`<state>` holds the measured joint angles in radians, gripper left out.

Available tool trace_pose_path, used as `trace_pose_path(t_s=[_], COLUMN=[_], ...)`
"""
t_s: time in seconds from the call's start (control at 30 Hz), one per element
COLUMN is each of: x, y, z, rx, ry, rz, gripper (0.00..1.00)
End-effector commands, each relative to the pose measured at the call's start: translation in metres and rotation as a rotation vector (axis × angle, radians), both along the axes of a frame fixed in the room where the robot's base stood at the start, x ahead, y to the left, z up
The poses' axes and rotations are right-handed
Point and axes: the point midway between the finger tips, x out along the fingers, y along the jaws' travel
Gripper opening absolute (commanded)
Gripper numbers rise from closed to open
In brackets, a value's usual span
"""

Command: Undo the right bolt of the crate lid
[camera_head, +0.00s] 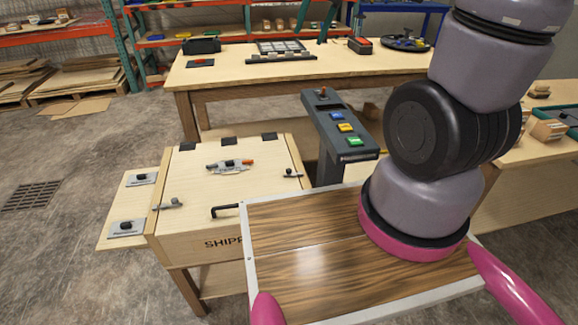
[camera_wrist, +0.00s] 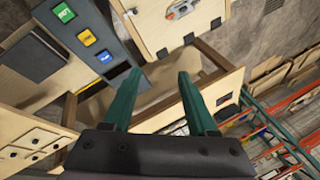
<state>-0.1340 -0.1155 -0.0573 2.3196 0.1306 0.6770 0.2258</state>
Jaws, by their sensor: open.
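The crate (camera_head: 204,243) has a pale wooden lid (camera_head: 215,188) that lies closed. The right bolt (camera_head: 292,174), a small grey bar with a dark knob, sits at the lid's right edge. It also shows small at the top of the wrist view (camera_wrist: 130,12). The left bolt (camera_head: 168,204) sits at the lid's left edge. My gripper (camera_wrist: 156,85) shows only in the wrist view, with two green fingers apart and nothing between them. It is clear of the right bolt. In the head view my arm runs down the right side and its gripper is not visible.
A dark pedestal with coloured buttons (camera_head: 340,125) stands just right of the crate. A grey and orange device (camera_head: 230,165) lies on the lid. A black bent handle (camera_head: 225,210) is at the crate's front. A workbench (camera_head: 230,77) stands behind. Open floor lies left.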

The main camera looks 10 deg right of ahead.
Motion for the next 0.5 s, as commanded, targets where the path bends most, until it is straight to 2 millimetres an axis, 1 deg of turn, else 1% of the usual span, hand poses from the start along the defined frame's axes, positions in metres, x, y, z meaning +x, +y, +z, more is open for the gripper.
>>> trace_pose_path(t_s=[0.03,0.17,0.2,0.23,0.37,0.4,0.47,0.5], x=[0.013,0.042,0.049,0.055,0.072,0.075,0.079,0.080], y=[0.005,0.016,0.019,0.021,0.030,0.032,0.035,0.037], z=[-0.022,-0.074,-0.091,-0.105,-0.168,-0.189,-0.221,-0.241], rx=[0.000,-0.005,-0.008,-0.013,-0.037,-0.045,-0.062,-0.074], ry=[0.040,0.114,0.137,0.152,0.223,0.244,0.273,0.291], rz=[-0.012,-0.057,-0.072,-0.081,-0.126,-0.141,-0.161,-0.175], gripper=[0.58,0.58,0.58,0.58,0.58,0.58,0.58,0.58])
